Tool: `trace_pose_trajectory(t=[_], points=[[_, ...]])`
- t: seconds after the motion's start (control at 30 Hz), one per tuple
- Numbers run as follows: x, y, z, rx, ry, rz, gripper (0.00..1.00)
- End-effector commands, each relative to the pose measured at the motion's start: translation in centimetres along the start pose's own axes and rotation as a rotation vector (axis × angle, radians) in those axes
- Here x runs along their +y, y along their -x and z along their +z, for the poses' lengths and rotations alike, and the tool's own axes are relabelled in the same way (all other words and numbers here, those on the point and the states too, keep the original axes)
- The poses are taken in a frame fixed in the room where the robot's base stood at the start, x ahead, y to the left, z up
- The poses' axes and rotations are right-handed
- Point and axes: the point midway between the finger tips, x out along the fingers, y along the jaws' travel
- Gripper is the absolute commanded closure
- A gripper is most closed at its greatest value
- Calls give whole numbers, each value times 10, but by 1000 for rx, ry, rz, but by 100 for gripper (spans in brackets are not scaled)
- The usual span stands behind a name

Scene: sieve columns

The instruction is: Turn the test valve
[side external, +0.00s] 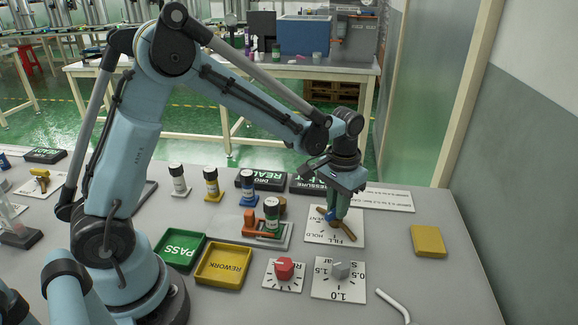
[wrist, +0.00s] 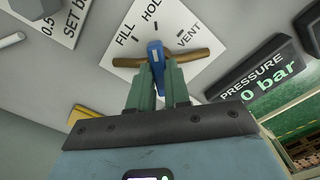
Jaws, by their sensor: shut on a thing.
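The test valve sits on a white plate (side external: 353,240) marked FILL, HOLD and VENT, on the right half of the table. It has a brown bar (wrist: 203,57) lying across the plate and a blue handle (wrist: 154,52) over the middle. In the wrist view the blue handle's free end points roughly toward HOLD, between FILL and VENT. My gripper (wrist: 156,68) comes down from above, its two green fingers shut on either side of the blue handle. In the side view my gripper (side external: 338,210) partly hides the handle.
A pressure display (wrist: 257,83) reads 0 bar. Nearer are a red knob (side external: 284,268), a grey set knob (side external: 341,270) and a white tube (side external: 393,305). A green-labelled bottle (side external: 271,216) stands in an orange fixture at left. A yellow block (side external: 428,241) lies at right.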

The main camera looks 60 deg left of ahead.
Motion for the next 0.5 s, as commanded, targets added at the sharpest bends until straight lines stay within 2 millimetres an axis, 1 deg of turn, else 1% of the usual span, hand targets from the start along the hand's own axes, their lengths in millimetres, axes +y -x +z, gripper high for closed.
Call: trace_pose_trajectory(t=[0.2,0.5], points=[[0,0,-1,2,206,1,100],[0,0,-1,3,471,1,100]])
